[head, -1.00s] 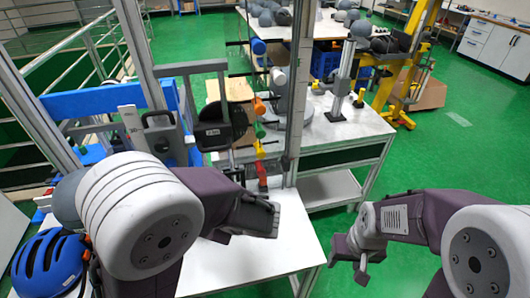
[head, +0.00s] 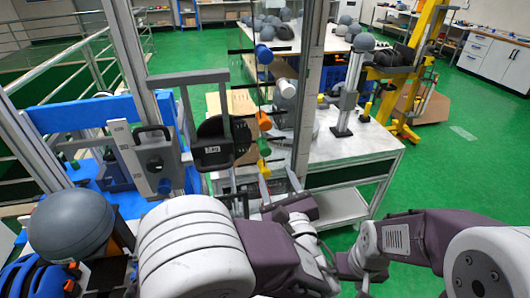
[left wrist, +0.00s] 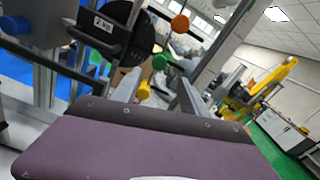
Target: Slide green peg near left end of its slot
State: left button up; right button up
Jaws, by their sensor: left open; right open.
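The green peg (head: 263,147) sticks out from the tower's see-through front panel, between an orange peg (head: 263,120) above and a yellow peg (head: 264,168) below. It also shows in the left wrist view (left wrist: 160,61), up and ahead of the fingers. My right gripper (head: 352,272) is low on the right, open, away from the pegs.
A blue peg (head: 264,54) sits higher on the tower. A metal upright (head: 307,100) stands close right of the pegs. A grey dome (head: 70,226) and blue helmet (head: 35,280) lie lower left.

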aim_at(266, 153)
pick_arm(q)
jog(key=x, duration=0.8)
jog(key=shift+w+a, duration=0.15)
jog(key=shift+w, duration=0.15)
grip_shut()
dwell(1.0)
